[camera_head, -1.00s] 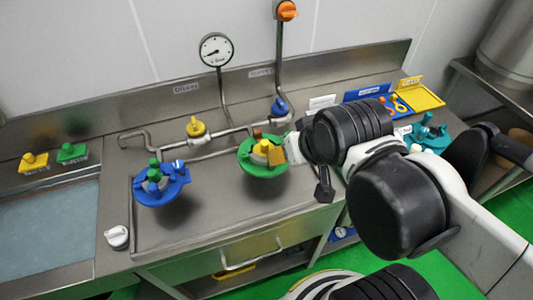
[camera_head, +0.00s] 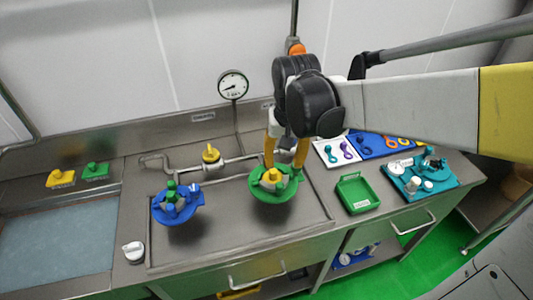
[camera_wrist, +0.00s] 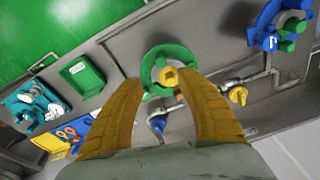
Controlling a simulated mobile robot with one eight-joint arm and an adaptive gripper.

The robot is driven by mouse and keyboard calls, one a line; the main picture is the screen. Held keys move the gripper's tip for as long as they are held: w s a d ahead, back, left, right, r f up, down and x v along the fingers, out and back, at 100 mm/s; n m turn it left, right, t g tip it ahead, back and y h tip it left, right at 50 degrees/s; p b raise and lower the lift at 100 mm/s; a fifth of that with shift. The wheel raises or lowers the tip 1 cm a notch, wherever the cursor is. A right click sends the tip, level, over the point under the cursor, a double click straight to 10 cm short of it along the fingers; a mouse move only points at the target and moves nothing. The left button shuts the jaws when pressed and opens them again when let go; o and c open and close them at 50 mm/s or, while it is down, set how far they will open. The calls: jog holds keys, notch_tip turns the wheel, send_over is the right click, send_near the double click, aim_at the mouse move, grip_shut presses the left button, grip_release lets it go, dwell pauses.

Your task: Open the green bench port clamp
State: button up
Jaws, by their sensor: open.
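The green bench port clamp (camera_head: 272,188) is a green round ring with a yellow knob (camera_head: 273,176) at its middle. It sits on the steel bench at the centre of the head view, and also shows in the wrist view (camera_wrist: 149,64). My gripper (camera_head: 285,164) points down at it with two yellow fingers spread apart. In the wrist view the fingers (camera_wrist: 163,86) reach toward the near side of the ring and hold nothing. Whether a fingertip touches the ring I cannot tell. My fingers partly hide the far side of the clamp in the head view.
A blue port (camera_head: 179,205) with a green knob stands left of the clamp. A yellow valve (camera_head: 211,154) sits on the pipe behind, near a gauge (camera_head: 233,85). A green tray (camera_head: 357,193) and a teal fixture (camera_head: 420,177) are at the right. Bare bench lies in front.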

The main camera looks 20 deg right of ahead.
aim_at(280, 184)
jog(key=shift+w+a+f+m+g+p, duration=0.1)
jog(key=shift+w+f+m+g+p, duration=0.25)
jog(key=shift+w+f+g, duration=0.45)
notch_tip(280, 184, down, 11)
jog(key=b, duration=0.3)
grip_shut()
